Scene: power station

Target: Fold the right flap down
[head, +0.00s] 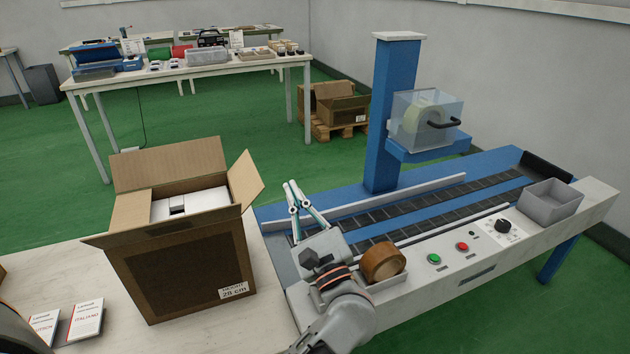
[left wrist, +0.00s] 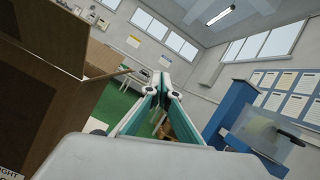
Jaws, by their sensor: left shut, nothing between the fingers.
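The open cardboard box (head: 190,275) stands on the pale table with white contents (head: 190,203) inside. Its right flap (head: 246,180) stands up and leans outward. The back flap (head: 170,164) stands up, the front flap (head: 165,234) sticks outward, and the left flap (head: 131,211) is at the left side, its exact angle unclear. My left gripper (head: 290,186) is shut and empty, pointing up just right of the box, apart from the right flap. In the left wrist view its fingertips (left wrist: 166,64) meet, with the box (left wrist: 45,100) at left. My right gripper is not in view.
A conveyor machine (head: 420,200) with a blue column (head: 392,110) lies to the right. A brown tape roll (head: 382,263) and a grey bin (head: 551,203) sit on it. Booklets (head: 86,320) lie left of the box. Space above the box is clear.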

